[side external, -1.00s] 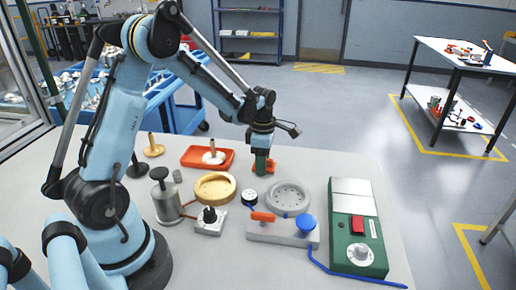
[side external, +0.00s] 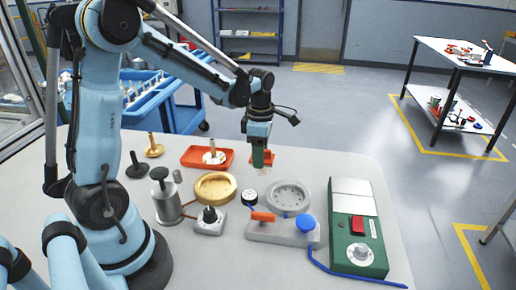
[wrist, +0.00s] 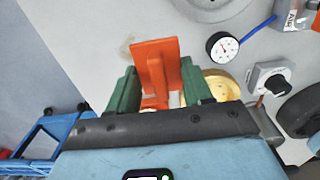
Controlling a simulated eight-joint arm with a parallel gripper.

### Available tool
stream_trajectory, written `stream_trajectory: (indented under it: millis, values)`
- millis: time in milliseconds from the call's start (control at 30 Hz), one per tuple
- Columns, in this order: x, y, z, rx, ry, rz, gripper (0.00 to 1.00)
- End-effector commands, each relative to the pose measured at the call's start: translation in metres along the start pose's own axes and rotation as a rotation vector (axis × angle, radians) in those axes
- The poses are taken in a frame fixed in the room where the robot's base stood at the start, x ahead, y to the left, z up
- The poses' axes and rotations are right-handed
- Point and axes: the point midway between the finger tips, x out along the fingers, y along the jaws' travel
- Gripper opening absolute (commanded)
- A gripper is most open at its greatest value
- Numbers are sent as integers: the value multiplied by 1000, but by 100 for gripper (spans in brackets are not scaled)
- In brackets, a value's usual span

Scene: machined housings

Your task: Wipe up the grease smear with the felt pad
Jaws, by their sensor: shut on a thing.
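My gripper (side external: 258,157) is shut on the orange-red felt pad (side external: 269,158), which shows as a flat plate with an upright fin. In the wrist view the pad (wrist: 155,65) sits between the green fingers (wrist: 160,92). The grease smear is a faint brownish mark (wrist: 127,46) on the pale bench, just left of the pad in the wrist view. In the side view a faint mark (side external: 263,172) shows just below the pad. The pad appears slightly above the bench. Its underside is hidden.
A red tray (side external: 188,160) lies left of my gripper. A brass dish (side external: 230,191), dial gauge (side external: 249,197), grey round fixture (side external: 288,194) and green control box (side external: 358,255) stand nearer the camera. The bench (side external: 330,165) to the right of the gripper is clear.

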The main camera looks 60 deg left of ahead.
Motion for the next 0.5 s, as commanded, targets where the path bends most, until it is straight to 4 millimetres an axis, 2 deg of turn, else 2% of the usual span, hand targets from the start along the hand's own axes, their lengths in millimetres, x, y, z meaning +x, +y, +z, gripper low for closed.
stream_trajectory:
  millis: [233, 500]
  values:
    - [-20, 0, 0, 0, 0, 0, 12]
    - [-22, 0, 0, 0, 0, 0, 12]
